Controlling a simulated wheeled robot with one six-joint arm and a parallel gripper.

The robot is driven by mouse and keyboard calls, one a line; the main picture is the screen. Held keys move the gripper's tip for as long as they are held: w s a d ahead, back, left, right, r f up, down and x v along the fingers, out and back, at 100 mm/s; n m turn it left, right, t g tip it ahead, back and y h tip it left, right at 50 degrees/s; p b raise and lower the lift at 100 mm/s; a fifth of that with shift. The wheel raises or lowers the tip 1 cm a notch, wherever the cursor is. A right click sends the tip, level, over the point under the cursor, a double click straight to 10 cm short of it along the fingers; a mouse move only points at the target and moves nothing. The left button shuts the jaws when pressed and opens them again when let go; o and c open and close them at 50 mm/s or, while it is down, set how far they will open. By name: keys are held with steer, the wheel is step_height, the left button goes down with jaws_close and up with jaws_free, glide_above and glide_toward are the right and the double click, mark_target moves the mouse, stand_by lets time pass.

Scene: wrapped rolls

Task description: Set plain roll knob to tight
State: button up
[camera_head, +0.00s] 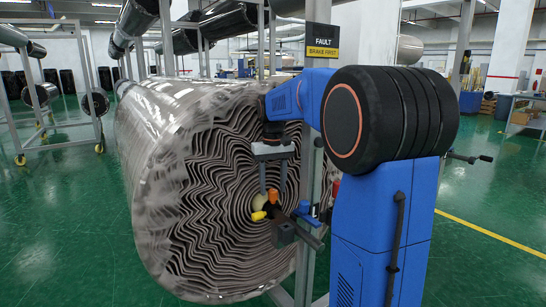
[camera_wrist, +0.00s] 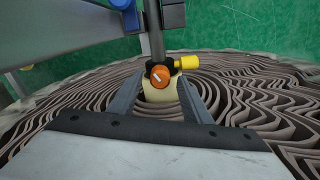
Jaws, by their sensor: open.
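A large wrapped roll (camera_head: 160,150) with wavy grey-brown layers hangs on a metal stand. At its core, an orange knob (camera_head: 273,197) sits by a yellow part (camera_head: 259,215) and a cream core piece. In the wrist view the orange knob (camera_wrist: 160,74) shows a white pointer line tilted on its face. The yellow part (camera_wrist: 188,63) lies just to its right. My gripper (camera_head: 273,187) is open at the roll's core. In the wrist view its two fingers (camera_wrist: 160,84) stand on either side of the knob, with gaps visible. Any label for the knob's settings cannot be read.
A blue part (camera_head: 305,209) and a dark bracket (camera_head: 283,234) sit right beside the core. A sign (camera_head: 323,42) above reads FAULT, BRAKE FIRST. A metal rack (camera_head: 60,90) stands at left. Green floor (camera_head: 490,200) is open at right.

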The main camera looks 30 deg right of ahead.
mark_target(273, 190)
step_height(273, 190, up, 15)
steer(key=shift+r, duration=0.15)
stand_by(0.7)
steer(key=s+a+f+n+t, duration=0.1)
steer(key=s+a+f, duration=0.4)
steer(key=s, duration=0.3)
steer(key=s+a+f+n+t, duration=0.1)
steer(key=s+a+f, duration=0.3)
steer(key=s+a, duration=0.3)
steer(key=s+a+f+t, duration=0.1)
steer(key=s+a+f, duration=0.1)
steer(key=s+f, duration=0.5)
steer(key=s+a+f+t, duration=0.1)
steer(key=s+a+f, duration=0.1)
steer(key=s+f, duration=0.6)
steer(key=shift+s+f+n+t, duration=0.3)
steer(key=shift+f+n+t, duration=0.1)
steer(key=shift+f, duration=0.25)
